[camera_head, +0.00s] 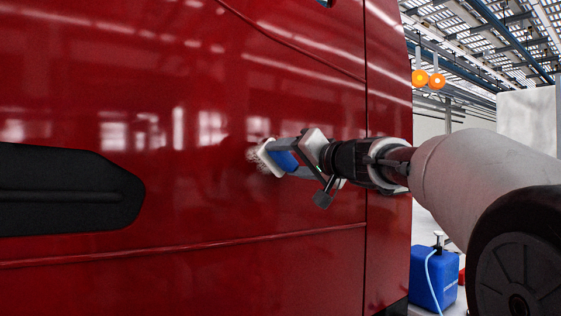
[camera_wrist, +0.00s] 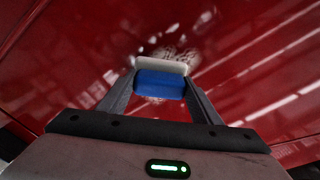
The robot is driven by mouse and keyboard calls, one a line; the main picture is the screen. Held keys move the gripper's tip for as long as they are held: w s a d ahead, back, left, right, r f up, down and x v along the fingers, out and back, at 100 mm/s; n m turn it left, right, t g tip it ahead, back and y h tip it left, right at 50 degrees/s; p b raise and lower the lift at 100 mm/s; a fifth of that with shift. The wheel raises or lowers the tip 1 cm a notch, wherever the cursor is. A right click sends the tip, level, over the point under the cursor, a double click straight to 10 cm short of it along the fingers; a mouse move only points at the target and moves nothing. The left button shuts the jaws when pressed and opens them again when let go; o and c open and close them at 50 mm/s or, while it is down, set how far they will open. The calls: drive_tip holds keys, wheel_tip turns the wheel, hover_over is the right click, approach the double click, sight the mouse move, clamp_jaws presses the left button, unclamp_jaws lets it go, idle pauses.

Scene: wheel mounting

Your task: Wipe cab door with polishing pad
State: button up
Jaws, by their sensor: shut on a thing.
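The red cab door (camera_head: 190,200) fills most of the head view, glossy with reflections. My gripper (camera_head: 282,160) is shut on the polishing pad, which has a blue body (camera_head: 284,160) and a white face (camera_head: 265,155). The white face is at the door, touching it or very close. A pale smudge (camera_head: 258,158) shows on the paint beside the pad. In the wrist view the blue-and-white pad (camera_wrist: 160,83) sits between both fingers, and whitish patches (camera_wrist: 172,55) show on the red door (camera_wrist: 250,50) just beyond it.
A black recessed panel (camera_head: 65,192) is on the door at the left. A vertical seam (camera_head: 366,90) runs right of the pad. A blue canister (camera_head: 433,278) with a pump and hose stands on the floor at the lower right. Orange lamps (camera_head: 428,79) are in the background.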

drive_tip(key=w+d+b, duration=0.1)
drive_tip(key=w+d, duration=0.2)
drive_tip(key=d, duration=0.2)
drive_tip(key=shift+w+f, duration=0.15)
drive_tip(key=shift+w, duration=0.05)
idle(0.4)
